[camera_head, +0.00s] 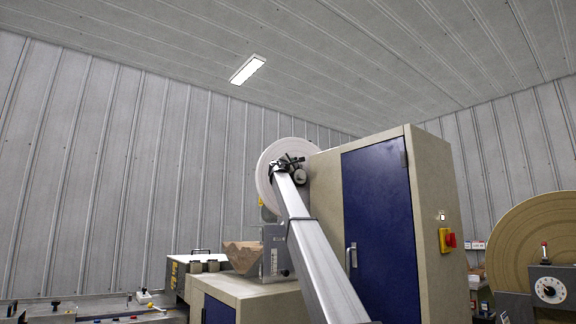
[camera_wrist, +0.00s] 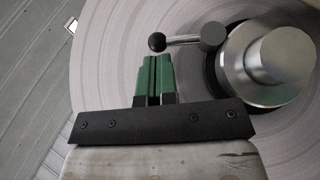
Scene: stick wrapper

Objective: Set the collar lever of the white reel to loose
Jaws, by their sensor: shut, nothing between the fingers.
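The white reel (camera_head: 270,165) is mounted beside the tall cabinet in the head view. It fills most of the wrist view (camera_wrist: 110,70) as a pale disc. At its hub is a metal collar (camera_wrist: 268,68). The collar lever (camera_wrist: 185,39) has a grey arm and a black ball knob at its left end, and points left from its pivot. My gripper (camera_wrist: 155,60) has green fingers, shut with nothing between them. The fingertips are just below the knob; whether they touch it I cannot tell. In the head view my gripper is at the reel's hub, and my arm partly hides the reel.
A tall beige cabinet (camera_head: 428,190) with a blue door (camera_head: 383,220) stands right of the reel. It carries a red and yellow switch (camera_head: 447,240). A large brown reel (camera_head: 530,235) is at the far right. A lower machine bed (camera_head: 100,312) lies at the left.

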